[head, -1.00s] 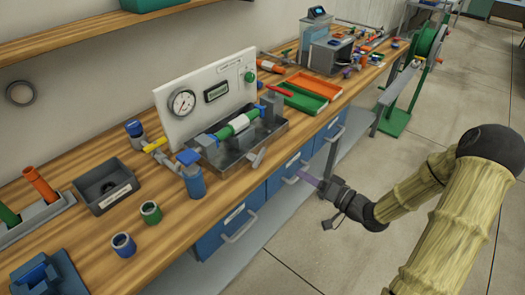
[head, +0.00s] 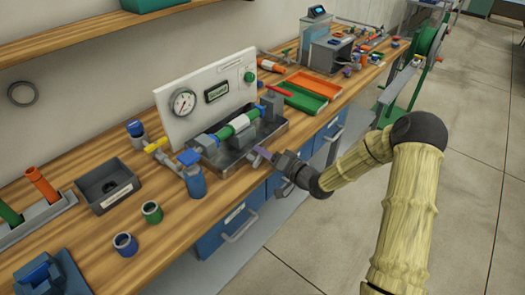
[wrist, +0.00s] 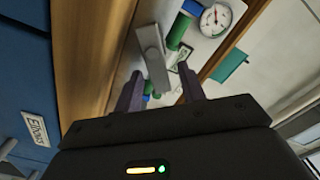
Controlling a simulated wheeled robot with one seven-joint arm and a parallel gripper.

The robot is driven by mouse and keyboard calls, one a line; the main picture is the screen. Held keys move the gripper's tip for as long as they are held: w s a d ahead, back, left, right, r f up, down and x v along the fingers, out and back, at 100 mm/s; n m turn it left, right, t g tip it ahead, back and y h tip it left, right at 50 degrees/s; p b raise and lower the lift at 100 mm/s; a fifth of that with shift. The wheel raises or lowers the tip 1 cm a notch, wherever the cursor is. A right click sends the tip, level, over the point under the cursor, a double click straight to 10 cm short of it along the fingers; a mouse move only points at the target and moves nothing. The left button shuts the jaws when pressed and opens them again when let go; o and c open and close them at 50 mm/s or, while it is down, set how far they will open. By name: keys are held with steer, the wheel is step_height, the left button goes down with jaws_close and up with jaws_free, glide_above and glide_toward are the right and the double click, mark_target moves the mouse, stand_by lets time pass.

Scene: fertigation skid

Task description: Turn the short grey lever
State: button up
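The fingers are apart, with gaps beside the lever, and I see no contact.
The metal tray (head: 222,160) holds a green and white pipe with blue fittings. Behind it stands a white panel with a gauge (head: 183,102). Green (head: 300,98) and orange bins lie to the right.

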steer(key=shift+w+a, duration=0.4)
steer(key=shift+a, duration=0.05)
steer(key=shift+c, duration=0.2)
jaws_close()
